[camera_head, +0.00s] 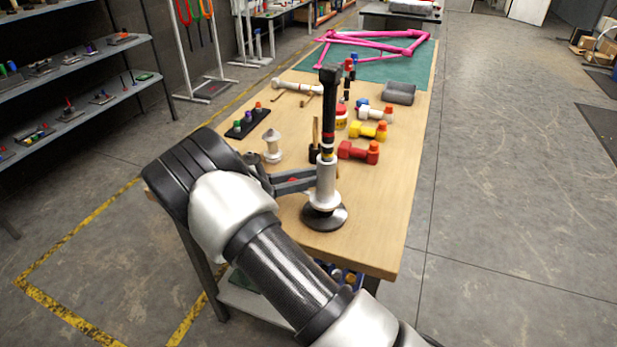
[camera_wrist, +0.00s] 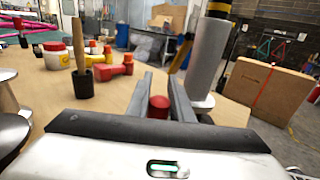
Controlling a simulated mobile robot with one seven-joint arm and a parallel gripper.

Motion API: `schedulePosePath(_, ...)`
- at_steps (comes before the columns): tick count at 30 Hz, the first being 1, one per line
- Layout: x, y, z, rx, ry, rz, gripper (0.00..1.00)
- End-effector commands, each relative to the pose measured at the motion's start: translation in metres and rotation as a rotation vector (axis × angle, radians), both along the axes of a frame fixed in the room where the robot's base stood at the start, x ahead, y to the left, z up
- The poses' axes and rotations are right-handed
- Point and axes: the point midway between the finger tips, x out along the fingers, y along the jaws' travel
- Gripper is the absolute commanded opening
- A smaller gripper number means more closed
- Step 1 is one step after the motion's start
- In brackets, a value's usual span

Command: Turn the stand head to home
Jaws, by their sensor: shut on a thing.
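My gripper (camera_head: 312,180) reaches in from the left at the cylinder's height. A red knob (camera_wrist: 158,106) shows between my two fingers (camera_wrist: 160,84), which are shut on it. The knob also shows in the head view (camera_head: 292,181). How the knob joins the stand is hidden.
Red dumbbell-like pieces (camera_head: 358,152) and yellow ones (camera_head: 368,131) lie behind the stand. A black-based tool with a wooden handle (camera_head: 315,140), a silver spool-shaped piece (camera_head: 272,148) and a dark tray (camera_head: 247,122) stand nearby. The table's right front is clear.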

Motion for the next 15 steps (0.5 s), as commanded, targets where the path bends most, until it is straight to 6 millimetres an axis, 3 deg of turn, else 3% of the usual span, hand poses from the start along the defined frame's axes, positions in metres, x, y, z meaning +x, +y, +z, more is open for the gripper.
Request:
schedulePosePath(7,0.0004,-0.0003,-0.0001,0.0,-0.001,0.0,0.0)
schedulePosePath(8,0.0004,-0.0003,-0.0001,0.0,-0.001,0.0,0.22)
schedulePosePath(11,0.0004,-0.0003,-0.0001,0.0,0.0,0.0,0.39)
schedulePosePath(15,0.0003,-0.0002,0.0,0.0,0.0,0.0,0.39)
